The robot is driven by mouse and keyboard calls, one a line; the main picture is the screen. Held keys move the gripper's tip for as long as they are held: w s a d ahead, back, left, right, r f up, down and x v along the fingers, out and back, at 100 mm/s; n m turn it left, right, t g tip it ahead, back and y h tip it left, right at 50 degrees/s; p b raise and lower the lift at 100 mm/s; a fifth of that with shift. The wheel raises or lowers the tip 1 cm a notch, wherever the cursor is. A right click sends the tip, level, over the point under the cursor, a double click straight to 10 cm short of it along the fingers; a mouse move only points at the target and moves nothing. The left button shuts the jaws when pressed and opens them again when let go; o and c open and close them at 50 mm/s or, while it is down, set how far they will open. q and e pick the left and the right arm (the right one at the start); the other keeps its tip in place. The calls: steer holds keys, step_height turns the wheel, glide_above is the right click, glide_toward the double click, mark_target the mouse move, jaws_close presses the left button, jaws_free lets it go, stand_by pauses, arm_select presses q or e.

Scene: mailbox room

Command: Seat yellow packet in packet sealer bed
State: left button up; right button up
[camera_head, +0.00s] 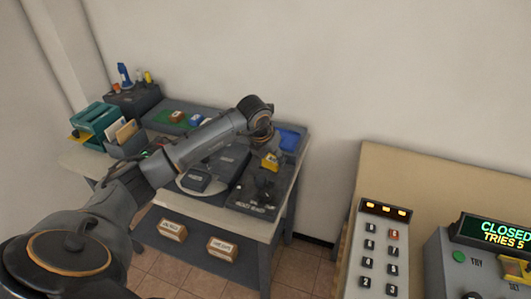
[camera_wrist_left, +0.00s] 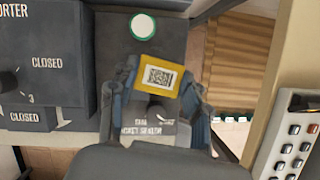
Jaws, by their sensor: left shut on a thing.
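The yellow packet (camera_head: 270,161) is at my left gripper, over the dark packet sealer (camera_head: 246,200) at the right end of the far table. In the left wrist view the yellow packet (camera_wrist_left: 160,76), with a white code label, sits between the two fingers of my left gripper (camera_wrist_left: 158,100), which is shut on it. The packet sealer (camera_wrist_left: 170,50), with its label partly covered, lies beneath the packet. I cannot tell whether the packet touches the bed. My right gripper is not in view.
A sorter box marked CLOSED (camera_wrist_left: 45,55) stands left of the sealer. A blue tray (camera_head: 289,139) is behind it. Green holders (camera_head: 95,122) stand at the table's left. A keypad (camera_head: 380,250) and a display unit (camera_head: 490,235) stand on the right.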

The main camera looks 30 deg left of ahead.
mark_target(264, 165)
arm_select(q)
steer(key=shift+w+a+f+n+y, duration=0.1)
steer(key=shift+a+f+n+y, duration=0.1)
steer(key=shift+a+n, duration=0.35)
steer(key=shift+w+a+f+n+y, duration=0.1)
steer(key=shift+a+n+y, duration=0.1)
steer(key=shift+a+n, duration=0.3)
steer(key=shift+a, duration=0.15)
steer(key=shift+f+b, duration=1.2)
steer(key=shift+f, duration=0.85)
steer(key=shift+b, duration=0.3)
steer(key=shift+f, duration=0.1)
steer(key=shift+f+b, duration=0.75)
steer(key=shift+f, duration=0.05)
steer(key=shift+f, duration=0.1)
steer(key=o, duration=1.6)
